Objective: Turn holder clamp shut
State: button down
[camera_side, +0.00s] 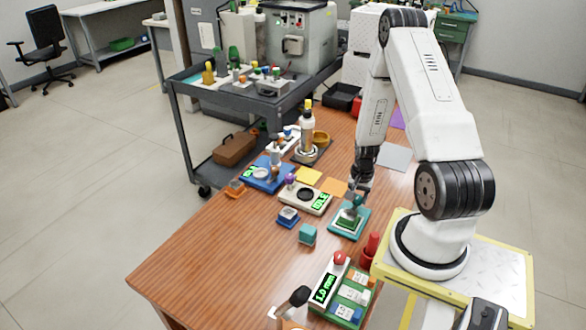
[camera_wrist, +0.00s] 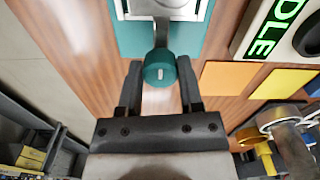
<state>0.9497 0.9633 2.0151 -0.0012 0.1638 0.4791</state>
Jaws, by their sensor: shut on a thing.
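The holder (camera_side: 347,230) is a teal base plate with a green and silver part on top, on the wooden table in front of my arm. In the wrist view its teal plate (camera_wrist: 127,38) and a silver frame show at the top. The holder clamp's teal round knob (camera_wrist: 160,72) has a small pale mark and sits between my two fingers. My gripper (camera_wrist: 160,82) is shut on this knob, one finger on each side. In the side view my gripper (camera_side: 357,192) points down at the holder, and the fingertips are too small to make out clearly.
Left of the holder stands a beige device (camera_side: 305,199) with a green "IDLE" display. A teal block (camera_side: 307,234) and a blue-grey block (camera_side: 288,217) lie nearby. Yellow and orange mats lie behind. A red cylinder (camera_side: 371,246) stands to the right. The table's front left is clear.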

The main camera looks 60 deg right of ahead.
aim_at(358, 197)
jog(key=shift+d, duration=0.1)
jog(key=shift+c, duration=1.2)
grip_release()
jog(key=shift+r, duration=0.15)
jog(key=shift+r, duration=3.8)
